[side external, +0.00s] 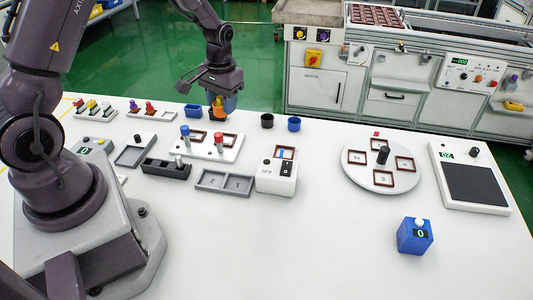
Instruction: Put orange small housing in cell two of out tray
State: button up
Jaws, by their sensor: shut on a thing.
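A grey two-cell tray (225,193) lies at the middle front, apart from the gripper. Both of its cells look empty, and their marks are too small to read surely. I take it to be the out tray.
A white fixture plate (206,153) with blue-topped and red-topped posts stands between gripper and tray. A round turntable (381,180) and a scale (475,193) are further right.

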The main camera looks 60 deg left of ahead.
jog(key=d+r+m, duration=0.2)
jog(key=d+r, duration=0.1)
jog(key=d, duration=0.5)
jog(key=d+r+m, duration=0.3)
jog(key=d+r, duration=0.1)
jog(key=d, duration=0.3)
jog(key=n, duration=0.6)
send_over(231, 205)
notch_tip(231, 205, down, 11)
jog(key=shift+d+f, duration=0.15)
jog(key=shift+f, duration=3.6)
jog(key=o, duration=0.9)
jog(key=shift+f, duration=0.15)
